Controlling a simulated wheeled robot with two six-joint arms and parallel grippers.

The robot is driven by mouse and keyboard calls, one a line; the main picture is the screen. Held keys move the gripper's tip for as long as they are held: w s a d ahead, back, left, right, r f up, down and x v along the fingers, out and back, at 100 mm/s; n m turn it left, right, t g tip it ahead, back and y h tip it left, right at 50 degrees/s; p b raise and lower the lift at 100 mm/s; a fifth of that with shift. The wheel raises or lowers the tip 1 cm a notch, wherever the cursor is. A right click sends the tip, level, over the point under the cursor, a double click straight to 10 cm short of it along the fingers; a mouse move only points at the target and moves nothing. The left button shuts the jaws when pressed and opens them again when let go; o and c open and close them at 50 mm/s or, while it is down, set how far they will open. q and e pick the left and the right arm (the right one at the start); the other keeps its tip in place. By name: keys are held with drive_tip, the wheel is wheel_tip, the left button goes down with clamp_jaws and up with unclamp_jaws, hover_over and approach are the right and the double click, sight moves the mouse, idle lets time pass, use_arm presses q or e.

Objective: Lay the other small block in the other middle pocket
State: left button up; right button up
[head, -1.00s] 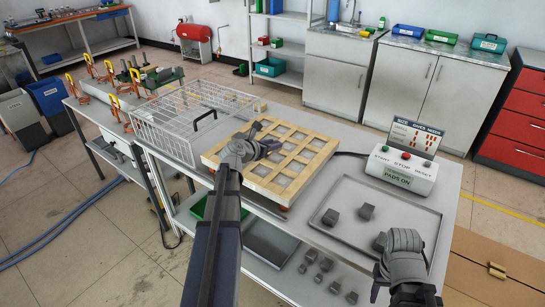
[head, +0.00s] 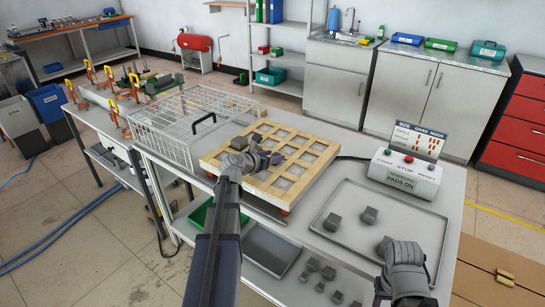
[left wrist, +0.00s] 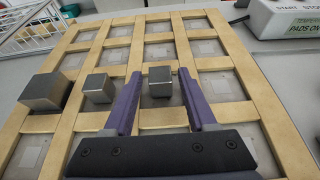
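In the left wrist view a wooden grid frame (left wrist: 138,57) has square pockets with pale pads. A small grey block (left wrist: 160,82) sits in one middle pocket, between the tips of my left gripper (left wrist: 160,78). Gaps show between it and both purple fingers, so the gripper is open. Another small grey block (left wrist: 99,88) sits in the middle pocket to its left, and a larger grey block (left wrist: 45,91) is farther left. In the head view my left gripper (head: 272,160) is low over the frame (head: 305,137). My right gripper (head: 392,278) is over the tray's near edge, its fingers unclear.
A grey tray (head: 416,207) holds loose blocks, including one (head: 370,215) near its middle. A control box (head: 404,174) stands behind it. A wire cage (head: 170,127) stands left of the frame. Several blocks lie on the lower shelf.

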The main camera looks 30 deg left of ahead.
use_arm(q)
drive_tip(key=shift+o, duration=0.5)
drive_tip(key=shift+r, duration=0.1)
drive_tip(key=shift+s+r+p, duration=0.2)
drive_tip(key=shift+p, duration=0.1)
drive_tip(key=p+v, duration=0.4)
drive_tip(key=v, duration=0.6)
drive_tip(key=shift+s, duration=0.25)
drive_tip(key=shift+s+a+r, duration=0.1)
drive_tip(key=shift+s+r, duration=0.1)
drive_tip(key=shift+s, duration=0.3)
